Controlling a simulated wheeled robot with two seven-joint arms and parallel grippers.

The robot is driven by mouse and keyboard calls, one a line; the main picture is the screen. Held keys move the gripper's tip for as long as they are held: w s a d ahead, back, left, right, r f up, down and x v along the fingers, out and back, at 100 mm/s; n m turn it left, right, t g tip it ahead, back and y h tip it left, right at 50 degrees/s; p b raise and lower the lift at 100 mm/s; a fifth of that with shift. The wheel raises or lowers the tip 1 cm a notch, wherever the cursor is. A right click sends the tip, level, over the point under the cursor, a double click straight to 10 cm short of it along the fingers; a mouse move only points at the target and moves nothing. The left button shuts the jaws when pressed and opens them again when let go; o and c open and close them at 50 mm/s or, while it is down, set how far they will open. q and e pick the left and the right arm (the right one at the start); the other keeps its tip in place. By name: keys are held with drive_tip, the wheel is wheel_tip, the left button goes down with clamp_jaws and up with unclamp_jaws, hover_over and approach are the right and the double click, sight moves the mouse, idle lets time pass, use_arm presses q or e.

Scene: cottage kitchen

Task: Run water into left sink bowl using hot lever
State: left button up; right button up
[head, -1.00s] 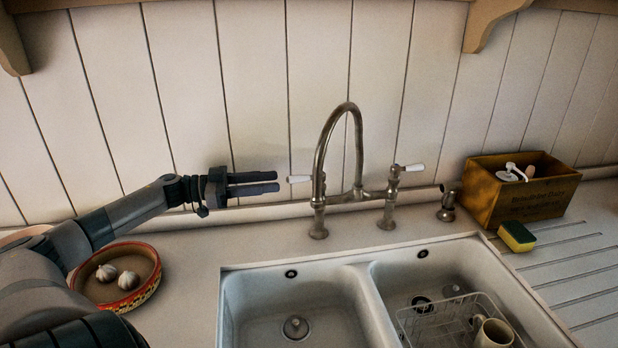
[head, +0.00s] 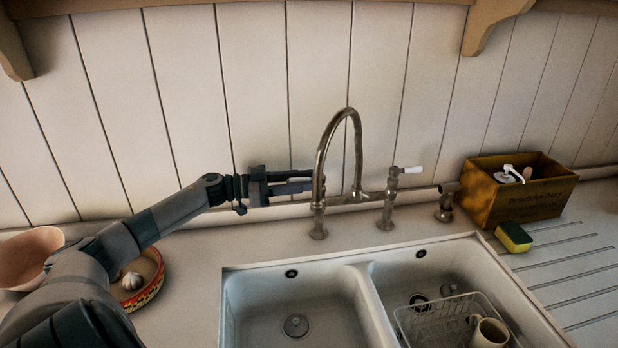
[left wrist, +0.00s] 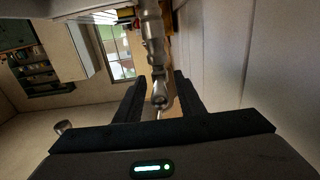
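The bridge tap (head: 340,125) has a tall curved metal spout behind the sink; no water stream shows. Its left lever, with a white handle in the earlier view, is hidden by my gripper in the head view. My left gripper (head: 308,181) is at that lever. In the left wrist view its two fingers (left wrist: 158,100) stand apart, one on each side of the lever's metal end (left wrist: 161,92). The tap's right lever (head: 413,169) has a white handle pointing right. The left sink bowl (head: 250,300) is empty, with a drain at its bottom. My right gripper is out of view.
The right bowl holds a wire rack (head: 440,320) and a mug (head: 490,333). A wooden box (head: 530,205) and a sponge (head: 513,237) stand right of the sink. A garlic dish (head: 150,290) and a pink bowl (head: 28,255) are at left, partly behind my arm.

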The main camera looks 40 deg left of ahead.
use_arm(q)
drive_tip(key=shift+w+d, duration=0.35)
drive_tip(key=shift+w, duration=0.05)
drive_tip(key=shift+w+d, duration=0.1)
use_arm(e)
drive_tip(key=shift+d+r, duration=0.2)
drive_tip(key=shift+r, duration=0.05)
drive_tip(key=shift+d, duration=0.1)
use_arm(q)
clamp_jaws()
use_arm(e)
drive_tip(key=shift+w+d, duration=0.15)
